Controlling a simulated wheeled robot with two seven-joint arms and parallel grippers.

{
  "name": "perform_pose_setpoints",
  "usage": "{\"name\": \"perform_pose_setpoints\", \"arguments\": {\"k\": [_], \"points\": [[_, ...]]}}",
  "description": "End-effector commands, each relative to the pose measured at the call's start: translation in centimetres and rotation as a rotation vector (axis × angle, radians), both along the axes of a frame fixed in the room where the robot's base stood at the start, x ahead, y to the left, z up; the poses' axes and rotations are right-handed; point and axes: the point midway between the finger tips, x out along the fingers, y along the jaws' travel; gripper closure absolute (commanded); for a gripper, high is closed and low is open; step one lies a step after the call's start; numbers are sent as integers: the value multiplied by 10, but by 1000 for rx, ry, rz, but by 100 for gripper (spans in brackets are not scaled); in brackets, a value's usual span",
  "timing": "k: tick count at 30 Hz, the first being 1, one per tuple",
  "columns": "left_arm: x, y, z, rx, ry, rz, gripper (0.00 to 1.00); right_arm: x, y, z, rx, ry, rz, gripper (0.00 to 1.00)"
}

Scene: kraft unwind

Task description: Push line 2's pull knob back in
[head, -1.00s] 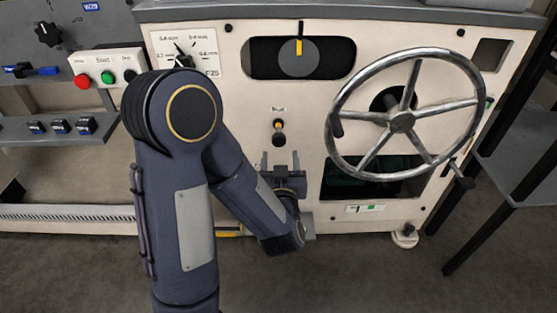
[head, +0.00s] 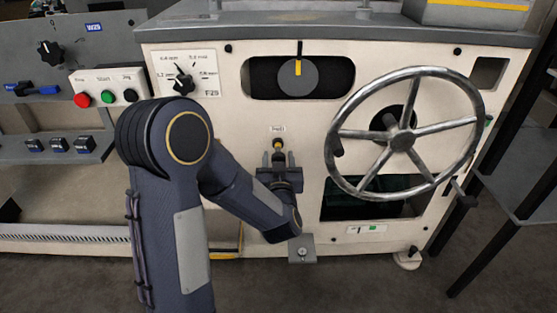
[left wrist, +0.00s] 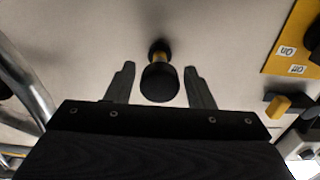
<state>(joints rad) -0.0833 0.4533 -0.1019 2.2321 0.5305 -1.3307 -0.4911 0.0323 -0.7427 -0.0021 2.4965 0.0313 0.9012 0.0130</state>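The pull knob (head: 278,144) is a black knob on the cream machine panel, under a small label. In the left wrist view the knob (left wrist: 159,83) stands out from the panel on a short yellow stem. My left gripper (head: 278,160) is just below and in front of it in the head view. In the left wrist view the left gripper (left wrist: 161,80) is open, with one finger on each side of the knob and a gap on both sides. My right gripper is not in view.
A large metal handwheel (head: 402,138) is right of the knob. A dial (head: 183,84) and a red, green and black button box (head: 107,88) are to the left. A slot with a yellow-marked disc (head: 298,76) is above. The panel around the knob is clear.

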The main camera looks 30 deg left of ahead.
Motion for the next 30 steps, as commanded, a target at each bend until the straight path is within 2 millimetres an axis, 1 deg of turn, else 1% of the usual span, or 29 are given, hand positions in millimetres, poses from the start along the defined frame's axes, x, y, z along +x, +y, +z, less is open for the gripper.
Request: {"name": "perform_pose_setpoints", "arguments": {"k": [1,9,11,14,21,30], "points": [[0,0,0,0,0,0,59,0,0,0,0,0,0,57],[0,0,0,0,0,0,94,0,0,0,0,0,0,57],[0,0,0,0,0,0,100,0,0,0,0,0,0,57],[1,0,0,0,0,0,100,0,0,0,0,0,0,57],[27,16,0,0,-2,1,100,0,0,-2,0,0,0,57],[30,19,1,0,-2,1,100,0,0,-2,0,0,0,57]]}}
